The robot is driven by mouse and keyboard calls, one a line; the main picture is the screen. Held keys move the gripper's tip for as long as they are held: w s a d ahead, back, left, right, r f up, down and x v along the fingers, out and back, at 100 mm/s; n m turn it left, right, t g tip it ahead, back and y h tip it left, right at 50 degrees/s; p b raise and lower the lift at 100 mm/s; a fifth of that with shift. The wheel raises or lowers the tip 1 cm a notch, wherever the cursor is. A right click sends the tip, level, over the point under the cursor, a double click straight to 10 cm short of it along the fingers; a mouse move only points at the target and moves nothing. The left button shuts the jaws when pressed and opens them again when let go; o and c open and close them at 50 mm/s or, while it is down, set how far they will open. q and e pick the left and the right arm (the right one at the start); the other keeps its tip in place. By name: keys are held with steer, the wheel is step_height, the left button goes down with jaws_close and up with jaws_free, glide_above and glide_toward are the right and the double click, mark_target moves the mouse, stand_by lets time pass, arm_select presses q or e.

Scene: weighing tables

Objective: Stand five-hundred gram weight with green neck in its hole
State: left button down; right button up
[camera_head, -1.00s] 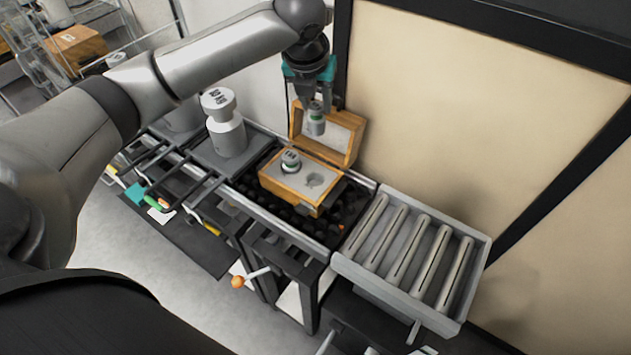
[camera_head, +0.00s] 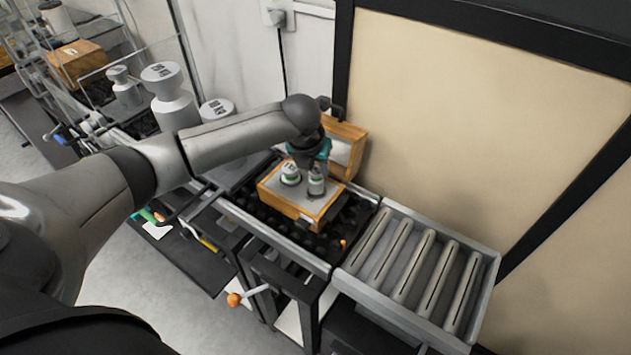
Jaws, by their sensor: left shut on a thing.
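My left gripper (camera_head: 312,165) reaches down over the open wooden box and is shut on a small metal weight with a green neck (camera_head: 316,183). The held weight is upright over the right part of the box (camera_head: 300,207), where the hole is; I cannot tell whether its base is in the hole or just above it. Another small weight with a green neck (camera_head: 290,175) stands in the box just left of it. The box lid (camera_head: 347,150) stands open behind. My right gripper is not in view.
The box rests on a dark ball-transfer table (camera_head: 270,216). A roller conveyor (camera_head: 420,265) adjoins it at right, empty. Large metal weights (camera_head: 168,95) stand at back left. A wall panel (camera_head: 480,110) rises behind.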

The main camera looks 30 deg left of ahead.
mark_target(315, 177)
arm_select(q)
steer(key=shift+f+b, duration=0.55)
steer(key=shift+f, duration=1.45)
steer(key=shift+c, duration=2.3)
jaws_free()
steer(key=shift+f, duration=0.15)
steer(key=p+v, duration=0.3)
steer(key=v, duration=0.9)
steer(key=shift+p, duration=0.4)
steer(key=shift+w, duration=0.1)
